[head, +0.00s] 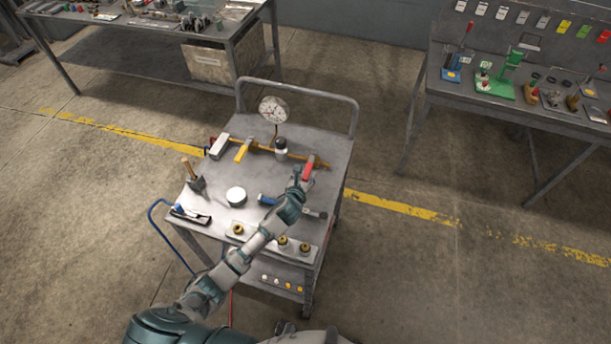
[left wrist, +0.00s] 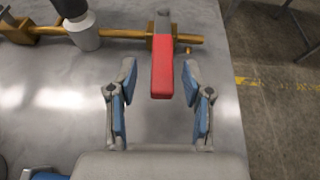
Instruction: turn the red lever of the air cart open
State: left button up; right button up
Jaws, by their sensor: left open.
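The air cart (head: 216,173) is a grey metal cart with a brass pipe running across its top. The red lever (head: 308,169) sits at the right end of that pipe. In the left wrist view the red lever (left wrist: 162,68) points from the pipe (left wrist: 125,38) toward me, across the pipe's line. My left gripper (head: 302,184) is at the lever in the head view. In the left wrist view my left gripper (left wrist: 159,82) is open, with one finger on each side of the lever's near end and gaps on both sides. My right gripper is not in view.
On the cart are a yellow lever (head: 243,150), a white-handled lever (head: 219,146), a round gauge (head: 273,109), a hammer (head: 194,177), a white round tin (head: 236,196) and brass fittings. A tool bench (head: 436,92) stands right. Floor right of the cart is clear.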

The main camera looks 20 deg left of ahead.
pick_arm(q)
jog(key=shift+w+d+f, duration=0.15)
jog(key=shift+w, duration=0.35)
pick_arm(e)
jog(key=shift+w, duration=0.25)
pick_arm(q)
grip_shut()
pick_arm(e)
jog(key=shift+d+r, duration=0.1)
